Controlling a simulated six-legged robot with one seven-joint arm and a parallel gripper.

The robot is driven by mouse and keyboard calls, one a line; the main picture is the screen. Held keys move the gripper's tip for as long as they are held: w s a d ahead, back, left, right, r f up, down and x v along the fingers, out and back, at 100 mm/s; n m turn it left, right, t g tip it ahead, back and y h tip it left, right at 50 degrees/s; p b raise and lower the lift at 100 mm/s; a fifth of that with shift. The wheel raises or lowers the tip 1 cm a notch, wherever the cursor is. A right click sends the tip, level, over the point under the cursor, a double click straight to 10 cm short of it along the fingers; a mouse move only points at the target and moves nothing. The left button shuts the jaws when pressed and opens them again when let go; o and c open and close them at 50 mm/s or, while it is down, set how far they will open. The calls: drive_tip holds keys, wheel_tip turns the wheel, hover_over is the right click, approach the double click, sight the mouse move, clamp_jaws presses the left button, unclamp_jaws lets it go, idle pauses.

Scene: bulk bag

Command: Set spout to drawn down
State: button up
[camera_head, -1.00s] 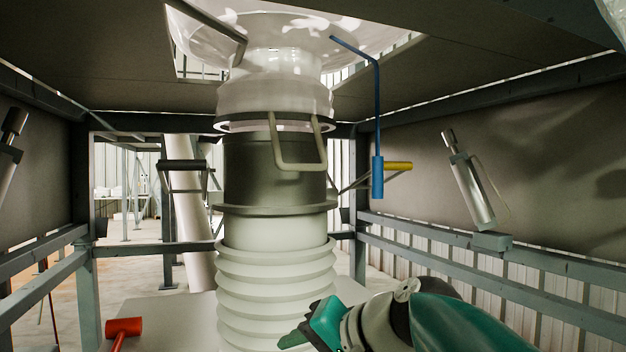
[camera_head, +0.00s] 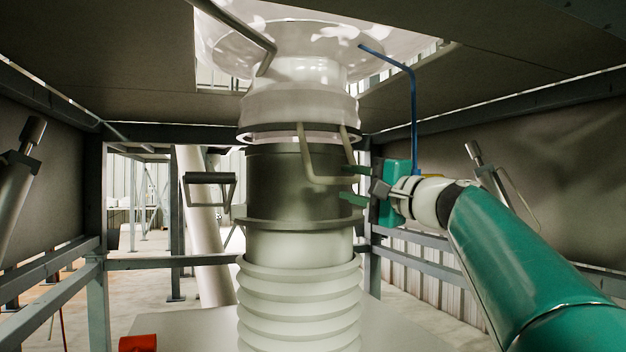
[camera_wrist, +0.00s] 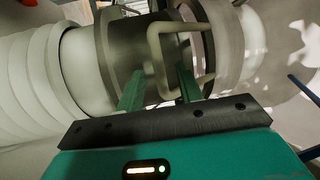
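The spout (camera_head: 300,108) is a pale glossy sleeve hanging from the bag through the roof opening, with a ring at its lower end. A beige loop handle (camera_head: 323,181) hangs from that ring in front of the dark metal collar (camera_head: 285,185). My gripper (camera_head: 352,184) is open at the right of the handle, fingers pointing left at it. In the wrist view the handle's bar (camera_wrist: 155,62) appears between the two fingers (camera_wrist: 160,84), which are apart; I cannot tell whether either touches it.
Ribbed white bellows (camera_head: 300,305) stand below the collar. A blue rod (camera_head: 413,110) hangs behind my gripper, its lower end hidden. A black-gripped handle (camera_head: 210,178) is at left, a cylinder (camera_head: 484,165) on the right wall. A red mallet head (camera_head: 138,343) lies low left.

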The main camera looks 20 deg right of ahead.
sight(337, 181)
drive_tip(key=x, duration=0.7)
drive_tip(key=shift+f, duration=0.15)
drive_tip(key=shift+s, duration=0.15)
clamp_jaws()
